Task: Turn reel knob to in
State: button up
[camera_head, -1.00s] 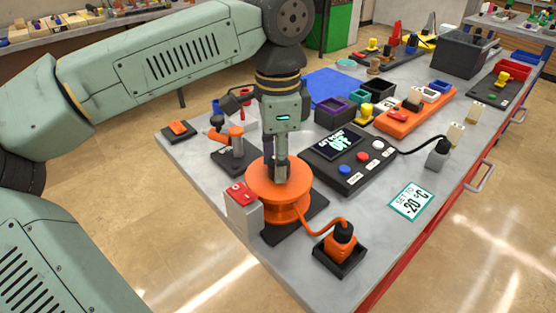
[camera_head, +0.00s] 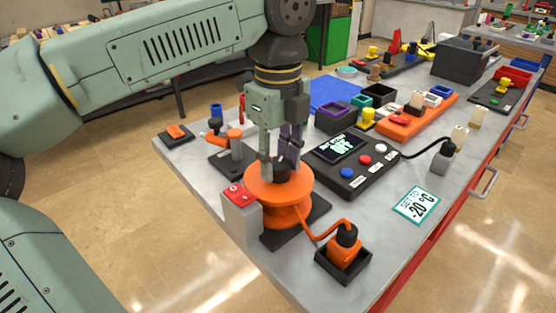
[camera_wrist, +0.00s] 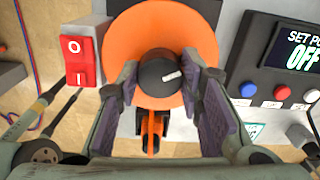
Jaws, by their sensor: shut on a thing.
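The orange reel (camera_head: 290,186) stands on a black base at the near end of the bench. Its dark round knob (camera_head: 283,178) is on top at the middle, and a pale mark shows on it in the wrist view (camera_wrist: 157,75). My gripper (camera_head: 280,166) points down over the reel with one finger on each side of the knob, shut on it. The wrist view shows the fingers (camera_wrist: 163,80) flanking the knob, which hides part of the reel behind it.
A red switch marked O and I (camera_head: 237,193) on a grey box stands close left of the reel. An orange plug (camera_head: 345,247) sits in a black holder, joined by an orange cable. A black control panel (camera_head: 350,168) reading OFF is close on the right.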

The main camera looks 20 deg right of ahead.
jog(key=m, duration=0.4)
jog(key=shift+m, duration=0.3)
jog(key=m, duration=1)
jog(key=shift+d+m, duration=0.1)
jog(key=shift+m, duration=0.3)
jog(key=m, duration=0.5)
jog(key=shift+p, duration=0.4)
jog(key=m, duration=0.5)
jog(key=shift+s+m, duration=0.1)
jog(key=shift+m, duration=0.3)
jog(key=m, duration=0.5)
jog(key=shift+m, duration=0.3)
jog(key=m+p, duration=0.1)
jog(key=m, duration=0.9)
jog(key=shift+p, duration=0.3)
jog(key=shift+m, duration=0.3)
